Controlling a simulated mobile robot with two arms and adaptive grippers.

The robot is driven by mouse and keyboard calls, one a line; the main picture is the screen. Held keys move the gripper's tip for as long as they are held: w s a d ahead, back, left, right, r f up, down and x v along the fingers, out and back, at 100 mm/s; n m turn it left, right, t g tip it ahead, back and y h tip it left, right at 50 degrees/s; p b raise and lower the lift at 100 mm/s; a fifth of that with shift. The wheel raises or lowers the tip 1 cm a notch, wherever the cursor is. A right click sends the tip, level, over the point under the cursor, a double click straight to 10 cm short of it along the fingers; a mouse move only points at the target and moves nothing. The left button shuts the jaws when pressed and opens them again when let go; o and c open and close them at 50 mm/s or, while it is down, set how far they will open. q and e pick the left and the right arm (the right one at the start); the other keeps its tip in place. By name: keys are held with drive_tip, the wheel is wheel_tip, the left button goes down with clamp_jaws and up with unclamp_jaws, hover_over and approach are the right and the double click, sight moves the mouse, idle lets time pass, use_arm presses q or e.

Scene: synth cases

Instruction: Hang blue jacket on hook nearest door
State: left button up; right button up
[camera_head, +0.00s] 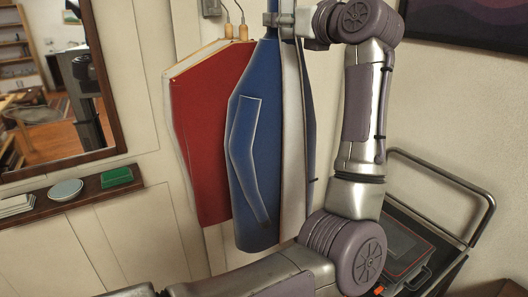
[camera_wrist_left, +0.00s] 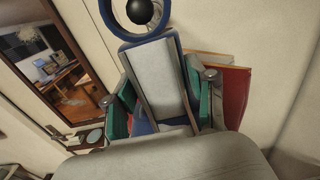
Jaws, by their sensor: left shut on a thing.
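The blue jacket (camera_head: 255,130) hangs upright, flat and stiff-looking, with its white inner face toward the right; its top runs out of the head view. My left gripper (camera_head: 277,19) is shut on its upper part. In the left wrist view, the jacket's pale strip (camera_wrist_left: 158,80) lies between my left gripper's teal-padded fingers (camera_wrist_left: 160,100). Above it, a blue loop (camera_wrist_left: 109,12) shows around a black ball-ended hook (camera_wrist_left: 139,11); I cannot tell whether the loop is over the hook or only in front of it. No door is clearly seen. My right gripper is out of view.
A dark-framed mirror (camera_head: 110,90) and a shelf (camera_head: 90,190) with dishes and a green box (camera_head: 117,177) are at left. A metal-railed cart (camera_head: 440,180) stands at right.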

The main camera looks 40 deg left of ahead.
use_arm(q)
drive_tip(key=shift+b+v, duration=0.65)
drive_tip(key=shift+v, duration=1.65)
